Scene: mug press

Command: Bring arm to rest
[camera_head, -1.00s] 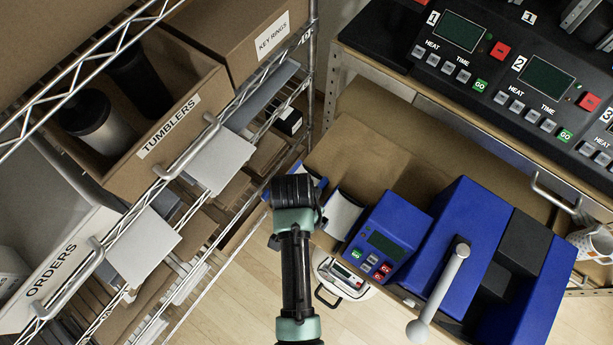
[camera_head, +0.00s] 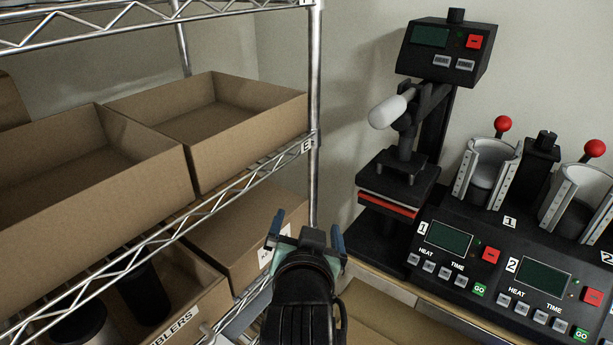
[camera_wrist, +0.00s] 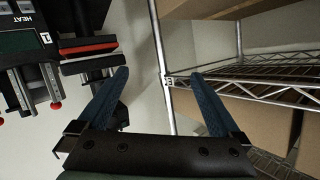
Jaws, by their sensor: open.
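My gripper (camera_head: 308,236) is raised in the lower middle of the head view, between the wire shelf on the left and the press bench on the right. Its two blue fingers are spread apart, with nothing between them. In the wrist view my gripper (camera_wrist: 158,95) also shows open and empty, with the shelf's metal post (camera_wrist: 160,60) beyond the gap between the fingers. My arm reaches up from the bottom edge of the head view. Nothing is held.
The wire shelf (camera_head: 240,190) carries open cardboard boxes (camera_head: 245,140) close on the left. A heat press (camera_head: 400,190) with a grey-tipped handle stands at the right, beside a mug press console (camera_head: 500,265) with red-knobbed clamps. Bare wall (camera_head: 350,80) lies beyond.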

